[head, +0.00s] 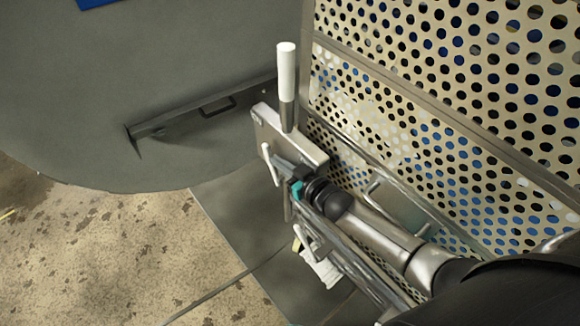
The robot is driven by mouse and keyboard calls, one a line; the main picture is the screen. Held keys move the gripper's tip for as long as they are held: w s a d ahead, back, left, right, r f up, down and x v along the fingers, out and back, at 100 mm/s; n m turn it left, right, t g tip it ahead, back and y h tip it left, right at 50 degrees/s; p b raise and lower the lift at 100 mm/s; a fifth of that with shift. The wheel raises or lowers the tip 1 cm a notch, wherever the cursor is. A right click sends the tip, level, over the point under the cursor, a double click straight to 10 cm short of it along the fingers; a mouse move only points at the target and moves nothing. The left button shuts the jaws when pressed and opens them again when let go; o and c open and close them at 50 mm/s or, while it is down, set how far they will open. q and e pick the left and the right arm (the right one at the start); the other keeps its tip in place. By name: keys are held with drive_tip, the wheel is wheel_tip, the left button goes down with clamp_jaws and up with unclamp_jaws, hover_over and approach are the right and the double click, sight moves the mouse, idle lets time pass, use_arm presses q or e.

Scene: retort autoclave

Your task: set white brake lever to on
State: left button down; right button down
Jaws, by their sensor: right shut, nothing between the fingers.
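A tall lever with a white grip (286,66) and a metal shank stands upright on a grey metal bracket (288,138) at the cart's near corner. A smaller white rod (269,162) sits lower, at the left end of this bracket; I cannot tell whether it belongs to a lever. My right arm comes in from the lower right. My right gripper (278,168) is shut and empty just below the bracket, close beside the small white rod. I cannot tell whether it touches the rod. The tall white grip is above the gripper and clear of it. My left gripper is out of view.
A perforated metal basket (440,110) with blue and white contents fills the right side. A metal rail with handles (370,190) runs below it. A large round grey surface (120,70) with a dark bar and handle (215,105) lies at the upper left. Stained floor (120,255) is open at the lower left.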

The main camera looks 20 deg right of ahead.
sight(271, 154)
drive_tip(key=g+p, duration=0.1)
drive_tip(key=w+g+h+p, duration=0.1)
drive_tip(key=shift+w+a+r+g+p, duration=0.2)
drive_tip(key=shift+w+r+g+p, duration=0.1)
drive_tip(key=shift+r+g, duration=0.1)
drive_tip(key=shift+w+a+f+g+p, duration=0.2)
drive_tip(key=shift+w+g+p, duration=0.2)
drive_tip(key=shift+p, duration=0.2)
drive_tip(key=shift+w+a+f, duration=0.15)
drive_tip(key=shift+w+f, duration=0.05)
drive_tip(key=shift+w, duration=0.15)
drive_tip(key=shift+w+r, duration=0.1)
drive_tip(key=shift+r+p, duration=0.1)
drive_tip(key=shift+p, duration=0.25)
drive_tip(key=shift+s+r+p, duration=0.2)
drive_tip(key=shift+p, duration=0.1)
drive_tip(key=p+v, duration=0.3)
drive_tip(key=v, duration=0.2)
drive_tip(key=shift+s+r, duration=0.15)
drive_tip(key=shift+r, duration=0.1)
drive_tip(key=p+v, duration=0.3)
drive_tip(key=v, duration=0.4)
drive_tip(key=shift+r, duration=0.6)
